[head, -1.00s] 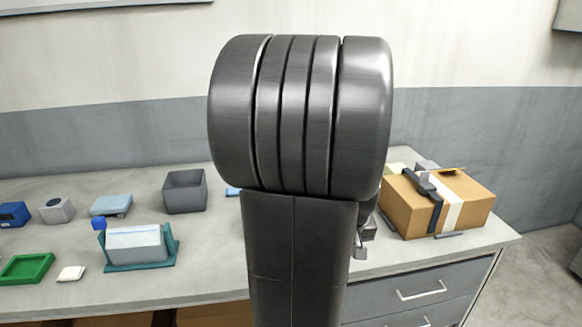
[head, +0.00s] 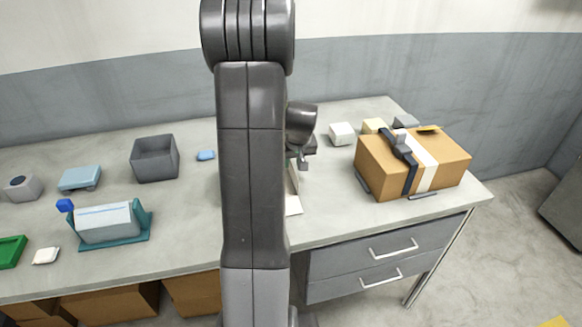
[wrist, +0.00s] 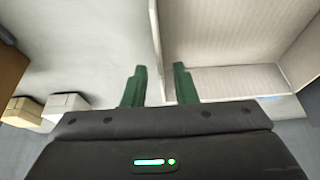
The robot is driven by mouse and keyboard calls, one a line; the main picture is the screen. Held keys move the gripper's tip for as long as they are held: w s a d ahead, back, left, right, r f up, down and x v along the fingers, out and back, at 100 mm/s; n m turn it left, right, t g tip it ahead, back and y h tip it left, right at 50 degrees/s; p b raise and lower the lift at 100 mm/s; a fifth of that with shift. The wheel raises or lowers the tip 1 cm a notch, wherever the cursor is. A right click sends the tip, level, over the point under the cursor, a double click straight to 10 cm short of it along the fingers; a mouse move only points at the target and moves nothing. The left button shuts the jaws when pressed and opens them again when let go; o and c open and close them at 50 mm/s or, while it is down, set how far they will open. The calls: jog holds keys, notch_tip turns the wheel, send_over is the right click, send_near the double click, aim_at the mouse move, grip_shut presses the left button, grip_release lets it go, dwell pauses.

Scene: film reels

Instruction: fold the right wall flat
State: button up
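My gripper (wrist: 158,67) is open in the wrist view, with its two green fingers apart. The thin upright edge of a pale wall (wrist: 154,35) runs between the fingers, with a visible gap on each side. This wall borders a pale, ribbed box interior (wrist: 215,35), which has a lower wall (wrist: 230,82) and another wall (wrist: 304,55) at the right. In the head view my gripper (head: 303,160) is small beside my arm, just above a pale upright panel (head: 293,178). My arm hides most of this box there, and I cannot tell whether the fingers touch the wall.
A taped cardboard box (head: 450,168) stands on the right of the table, with a white block (head: 342,133) behind it to the left. A grey bin (head: 155,160) and a teal tray (head: 145,225) stand left of my arm. Bare tabletop (head: 330,205) lies between my gripper and the cardboard box.

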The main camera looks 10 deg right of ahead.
jog(key=shift+x, duration=2.6)
grip_shut()
